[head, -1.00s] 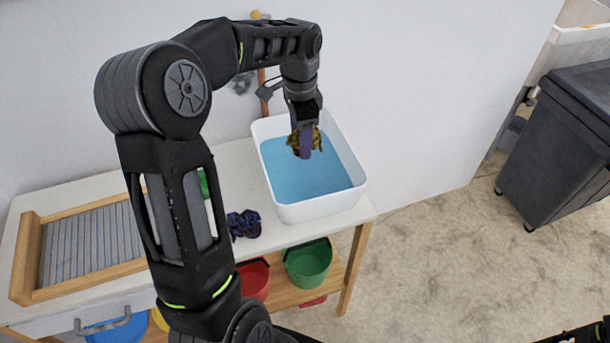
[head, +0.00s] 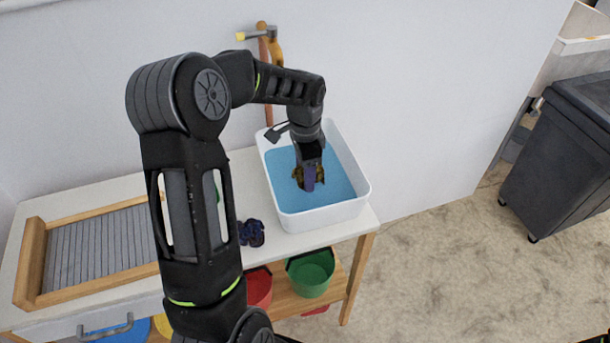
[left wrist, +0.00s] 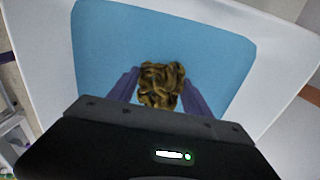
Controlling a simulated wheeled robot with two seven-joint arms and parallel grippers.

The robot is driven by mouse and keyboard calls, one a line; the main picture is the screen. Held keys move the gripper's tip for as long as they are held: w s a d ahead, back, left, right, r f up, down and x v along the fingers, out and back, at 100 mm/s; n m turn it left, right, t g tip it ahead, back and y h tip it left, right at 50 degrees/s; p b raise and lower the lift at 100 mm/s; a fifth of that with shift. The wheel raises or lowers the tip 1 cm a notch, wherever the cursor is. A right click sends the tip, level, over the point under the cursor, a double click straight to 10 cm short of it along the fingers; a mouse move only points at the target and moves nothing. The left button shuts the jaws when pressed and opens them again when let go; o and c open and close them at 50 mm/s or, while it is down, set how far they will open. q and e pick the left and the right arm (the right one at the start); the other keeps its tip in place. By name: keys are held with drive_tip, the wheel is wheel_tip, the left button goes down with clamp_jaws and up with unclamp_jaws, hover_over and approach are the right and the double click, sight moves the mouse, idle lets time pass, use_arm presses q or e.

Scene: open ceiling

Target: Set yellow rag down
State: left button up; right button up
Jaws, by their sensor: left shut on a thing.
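The yellow rag (head: 299,176) is a crumpled dark-yellow and black cloth. My left gripper (head: 309,180) is shut on it, inside the white basin (head: 342,212) and low over its blue contents (head: 341,187). In the left wrist view the rag (left wrist: 160,84) sits between the two purple fingers of the gripper (left wrist: 160,90), with blue all around it. I cannot tell whether the rag touches the blue surface. My right gripper is not in view.
The basin stands at the right end of a white table (head: 240,176). Red and green (head: 311,273) buckets sit on the shelf below. A dark bin (head: 560,150) stands at right.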

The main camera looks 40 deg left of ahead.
use_arm(q)
drive_tip(key=shift+f, duration=0.9)
drive_tip(key=shift+f, duration=0.15)
drive_tip(key=o, duration=1.3)
wheel_tip(320, 180, up, 12)
drive_tip(key=shift+r, duration=0.2)
